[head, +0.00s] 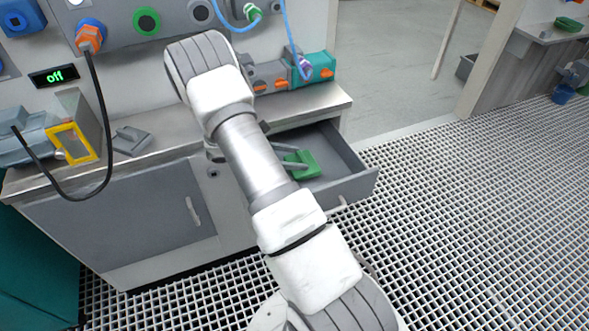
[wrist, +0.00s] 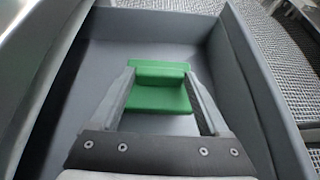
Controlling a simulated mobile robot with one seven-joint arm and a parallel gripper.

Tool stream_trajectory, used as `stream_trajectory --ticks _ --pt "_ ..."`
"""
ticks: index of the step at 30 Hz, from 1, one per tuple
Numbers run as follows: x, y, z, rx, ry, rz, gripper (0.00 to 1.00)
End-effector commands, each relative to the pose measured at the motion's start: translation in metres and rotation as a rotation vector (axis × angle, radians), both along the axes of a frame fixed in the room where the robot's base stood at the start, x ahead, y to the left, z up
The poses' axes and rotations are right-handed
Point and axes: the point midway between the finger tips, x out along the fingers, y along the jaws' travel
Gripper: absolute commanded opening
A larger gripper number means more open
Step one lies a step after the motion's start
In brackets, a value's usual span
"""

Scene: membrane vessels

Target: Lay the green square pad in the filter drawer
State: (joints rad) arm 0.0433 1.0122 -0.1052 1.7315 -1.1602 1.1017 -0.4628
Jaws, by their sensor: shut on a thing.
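The filter drawer (head: 352,185) is pulled open under the steel counter, and its grey side wall (wrist: 245,85) shows in the wrist view. The green square pad (head: 308,165) is inside the drawer's outline, with a raised bar along its far side. In the wrist view the pad (wrist: 158,98) is between the two fingers of my gripper (wrist: 159,85), which are shut on it. The drawer floor shows around the pad. I cannot tell whether the pad touches the floor. My arm hides part of the drawer in the head view.
The steel counter (head: 165,140) runs above the drawer and carries a teal and grey device (head: 318,68) and a grey block (head: 131,140). A closed grey cabinet door (head: 130,217) is left of the drawer. Open grating floor (head: 470,220) lies to the right.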

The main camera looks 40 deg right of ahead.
Motion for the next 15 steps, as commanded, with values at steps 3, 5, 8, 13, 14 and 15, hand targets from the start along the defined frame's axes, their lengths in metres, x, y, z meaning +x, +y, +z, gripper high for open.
stream_trajectory --ticks 3,5,8,13,14,15 --pt "0.000 0.000 -0.008 0.000 0.000 0.000 0.23" --pt "-0.001 0.000 -0.016 0.000 0.001 0.000 0.23" --pt "-0.001 0.000 -0.031 0.000 0.001 -0.002 0.23" --pt "0.000 0.000 -0.041 -0.001 -0.001 -0.002 0.23" --pt "0.000 0.000 -0.040 -0.001 -0.001 -0.002 0.23" --pt "0.000 0.000 -0.040 -0.001 -0.001 -0.002 0.23"
